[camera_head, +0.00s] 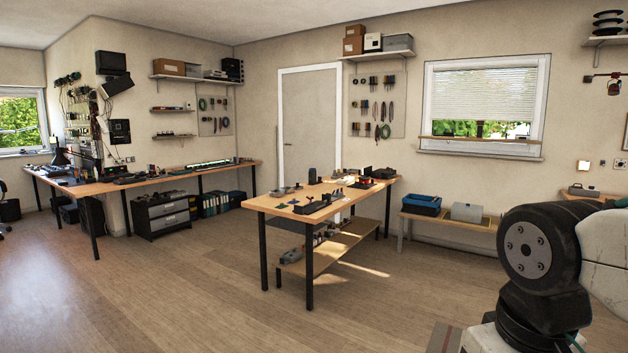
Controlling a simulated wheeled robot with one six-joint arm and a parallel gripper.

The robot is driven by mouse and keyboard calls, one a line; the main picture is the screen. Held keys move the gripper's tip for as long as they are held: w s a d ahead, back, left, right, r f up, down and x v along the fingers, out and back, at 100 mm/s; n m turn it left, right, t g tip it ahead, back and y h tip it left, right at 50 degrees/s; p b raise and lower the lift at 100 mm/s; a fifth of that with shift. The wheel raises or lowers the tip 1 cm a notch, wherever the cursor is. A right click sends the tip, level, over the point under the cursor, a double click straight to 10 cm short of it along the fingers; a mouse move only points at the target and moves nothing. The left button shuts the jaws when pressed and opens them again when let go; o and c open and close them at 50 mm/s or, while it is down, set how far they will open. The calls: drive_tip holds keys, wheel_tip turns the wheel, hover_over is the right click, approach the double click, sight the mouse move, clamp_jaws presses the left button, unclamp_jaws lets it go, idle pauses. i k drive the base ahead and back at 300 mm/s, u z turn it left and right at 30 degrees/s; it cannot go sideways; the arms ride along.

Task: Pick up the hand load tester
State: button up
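I cannot make out which thing is the hand load tester. Several small dark tools and devices lie on the middle workbench (275,210), too small to tell apart. A dark upright item (312,176) stands near its back edge, and a long dark tray-like item (318,204) lies near its front. More small items lie on the long bench (215,171) along the left wall. My arm shows at the lower right, but my gripper is out of view.
A blue box (421,205) and a grey box (466,212) sit on a low bench under the window. A dark drawer cabinet (162,216) stands under the long bench. A lower shelf (330,250) joins the middle workbench's legs. The wooden floor at left and front is clear.

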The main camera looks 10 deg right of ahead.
sight(313, 171)
drive_tip(key=u, duration=0.15)
drive_tip(key=i, duration=0.7)
drive_tip(key=u, duration=0.45)
drive_tip(key=i, duration=2.2)
drive_tip(key=u, duration=0.35)
drive_tip(key=i, duration=4.1)
drive_tip(key=z, duration=0.3)
drive_tip(key=i, duration=1.8)
drive_tip(key=z, duration=1.25)
drive_tip(key=i, duration=1.35)
drive_tip(key=z, duration=1.4)
drive_tip(key=i, duration=1.5)
drive_tip(key=z, duration=0.2)
